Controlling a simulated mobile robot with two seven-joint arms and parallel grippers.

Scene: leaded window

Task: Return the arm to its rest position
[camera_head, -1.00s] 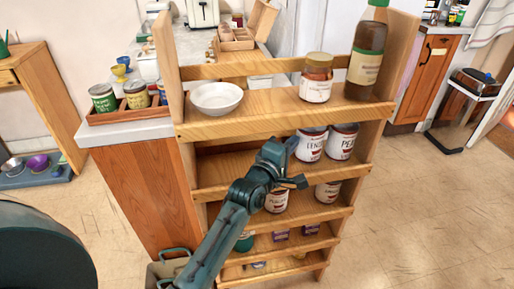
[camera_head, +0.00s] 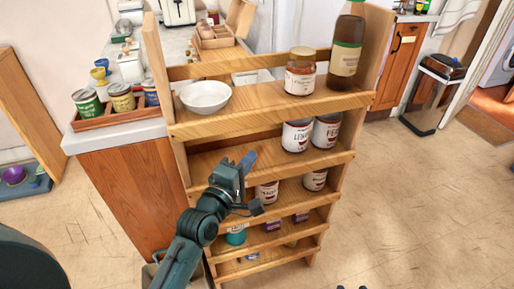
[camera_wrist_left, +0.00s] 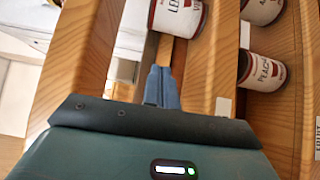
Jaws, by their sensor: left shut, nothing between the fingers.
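My left arm comes up from the bottom of the head view. Its left gripper (camera_head: 247,161) is shut and empty, in front of the middle of a wooden shelf rack (camera_head: 262,122). In the left wrist view the closed blue fingers (camera_wrist_left: 162,86) point at the rack, with nothing between them. The fingertips are left of the labelled cans (camera_head: 297,136) and do not seem to touch them.
On the top shelf stand a white bowl (camera_head: 205,96), a jar (camera_head: 300,72) and a brown bottle (camera_head: 346,46). Lower shelves hold more cans (camera_head: 315,179) and small items. A counter (camera_head: 112,136) with a tray of cans stands to the left. Floor (camera_head: 420,200) to the right is clear.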

